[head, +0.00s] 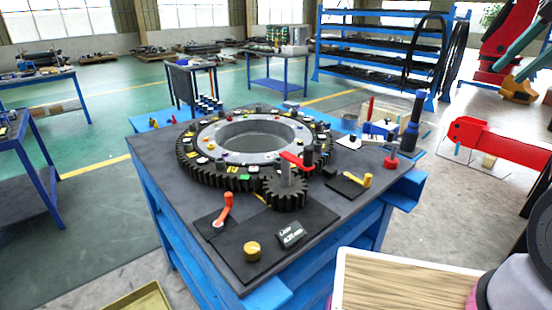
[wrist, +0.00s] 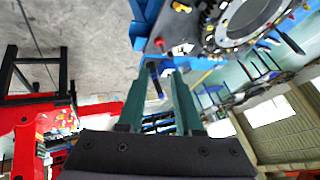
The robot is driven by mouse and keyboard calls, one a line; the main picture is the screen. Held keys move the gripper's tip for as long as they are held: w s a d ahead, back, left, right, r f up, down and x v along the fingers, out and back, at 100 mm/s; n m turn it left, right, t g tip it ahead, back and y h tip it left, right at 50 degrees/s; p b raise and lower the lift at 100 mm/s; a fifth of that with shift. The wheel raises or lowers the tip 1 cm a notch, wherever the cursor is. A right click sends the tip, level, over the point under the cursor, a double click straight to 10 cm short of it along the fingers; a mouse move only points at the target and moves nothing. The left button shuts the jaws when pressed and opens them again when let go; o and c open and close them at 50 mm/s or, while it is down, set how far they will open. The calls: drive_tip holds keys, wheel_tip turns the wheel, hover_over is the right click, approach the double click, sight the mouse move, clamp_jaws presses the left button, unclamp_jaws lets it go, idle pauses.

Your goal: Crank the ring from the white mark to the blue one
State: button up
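The ring (head: 207,139) is a large dark toothed gear with a grey inner band, lying flat on the workbench. Small coloured pieces, several of them white, sit around it. I cannot tell which are the white and blue marks. A small dark pinion gear (head: 286,193) stands at its front edge. A crank with a red arm (head: 296,160) and an upright black handle (head: 308,153) sits above the pinion. The ring also shows at the top right of the wrist view (wrist: 238,40). My gripper (wrist: 158,80) has two green fingers apart with nothing held between them, away from the crank.
The dark bench top (head: 160,165) also carries an orange lever (head: 222,210), a yellow knob (head: 252,250), a yellow-ended lever (head: 357,181) and a black label block (head: 290,235). A wood-topped surface (head: 400,283) is at the front right. A red machine arm (head: 495,140) stands at the right.

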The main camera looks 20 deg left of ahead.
drive_tip(key=shift+o, duration=1.3)
drive_tip(key=w+a+n+g+y, duration=0.1)
drive_tip(key=w+a+n+g, duration=0.1)
drive_tip(key=w+a, duration=0.3)
drive_tip(key=shift+w+a+f+g, duration=0.2)
drive_tip(key=shift+a+f+g, duration=0.2)
drive_tip(key=shift+a, duration=0.65)
drive_tip(key=n+g+h, duration=0.3)
drive_tip(key=n+g, duration=0.1)
drive_tip(key=n, duration=0.2)
hover_over(309, 147)
wheel_tip(309, 147, down, 13)
drive_tip(key=shift+r, duration=0.1)
wheel_tip(309, 147, down, 10)
clamp_jaws()
